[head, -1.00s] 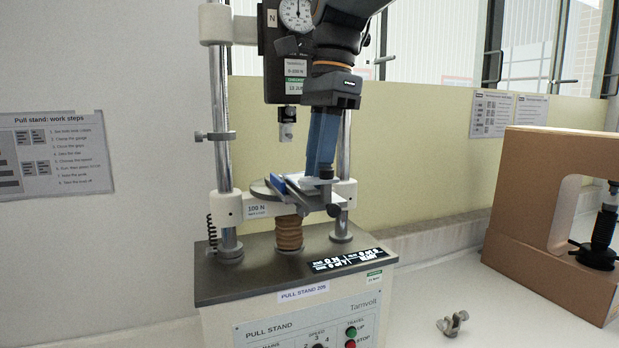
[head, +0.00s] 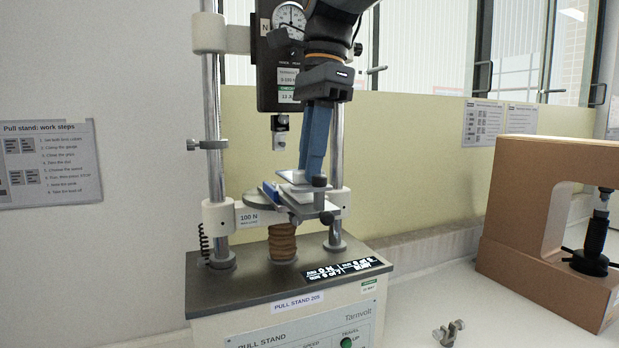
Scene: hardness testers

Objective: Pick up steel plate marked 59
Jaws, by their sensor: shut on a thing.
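My gripper (head: 312,176) points down over the round platform (head: 257,200) of the pull stand, with its blue fingers shut on a thin pale plate (head: 291,178). The plate lies roughly flat and appears slightly above a small vise (head: 304,211) with a blue jaw. I cannot tell whether the plate still touches the vise. The fingers hide part of the plate, and no number can be read on it.
The stand's columns (head: 213,120), force gauge (head: 281,70) and hanging clamp (head: 280,135) are close around my gripper. An orange-brown C-frame tester (head: 520,185) stands to the right. A small metal clamp (head: 448,332) lies on the white bench between them.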

